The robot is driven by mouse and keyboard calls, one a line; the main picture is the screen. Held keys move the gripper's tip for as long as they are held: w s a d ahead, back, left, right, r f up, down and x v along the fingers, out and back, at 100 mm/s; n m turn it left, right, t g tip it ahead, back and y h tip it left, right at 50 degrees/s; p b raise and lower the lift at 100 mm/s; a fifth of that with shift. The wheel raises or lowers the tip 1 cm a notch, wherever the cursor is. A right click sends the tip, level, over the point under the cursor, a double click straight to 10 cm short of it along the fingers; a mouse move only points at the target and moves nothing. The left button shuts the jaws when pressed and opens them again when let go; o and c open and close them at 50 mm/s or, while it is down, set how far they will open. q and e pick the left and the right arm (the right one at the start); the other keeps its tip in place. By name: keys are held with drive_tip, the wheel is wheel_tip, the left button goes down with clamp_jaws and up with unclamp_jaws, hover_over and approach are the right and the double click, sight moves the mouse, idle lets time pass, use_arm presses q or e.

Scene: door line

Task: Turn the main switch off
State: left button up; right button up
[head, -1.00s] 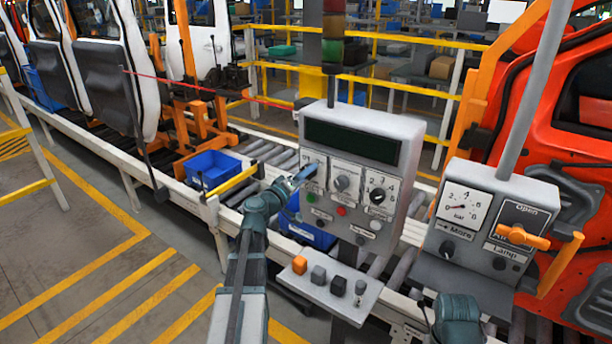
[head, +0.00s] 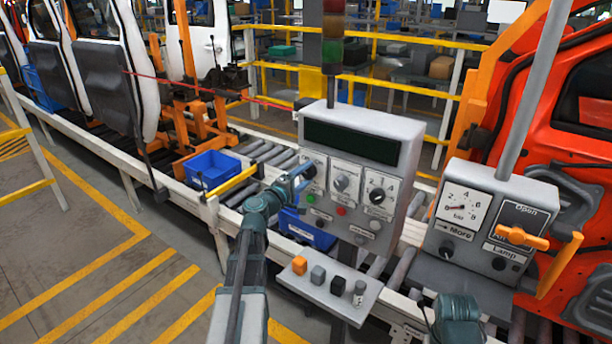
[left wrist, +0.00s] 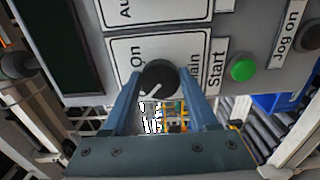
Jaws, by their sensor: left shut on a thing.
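The main switch is a round black knob (left wrist: 158,76) with a white pointer mark, on a white plate (left wrist: 116,58) of the grey control panel (head: 398,180). "On" and part of "Main" can be read on the plate in the left wrist view; other lettering is hidden. The pointer slants toward the lower left of that view, away from "On". My left gripper (left wrist: 165,72) is shut on the knob, one finger on each side. In the head view, my left gripper (head: 300,178) covers most of this switch at the panel's left.
A green Start button (left wrist: 242,68) and a Jog on button (left wrist: 312,37) are close by. More dials, including a black one (head: 377,196), stand to the right. A shelf (head: 324,293) with several small blocks juts out below. A second panel (head: 488,220) has an orange handle (head: 522,238).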

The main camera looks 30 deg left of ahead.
idle(0.4)
use_arm(q)
drive_tip(key=o, duration=1.4)
drive_tip(key=shift+s, duration=0.1)
drive_tip(key=s, duration=0.9)
drive_tip(key=s+a, duration=0.1)
drive_tip(key=s, duration=0.3)
drive_tip(key=shift+s, duration=0.3)
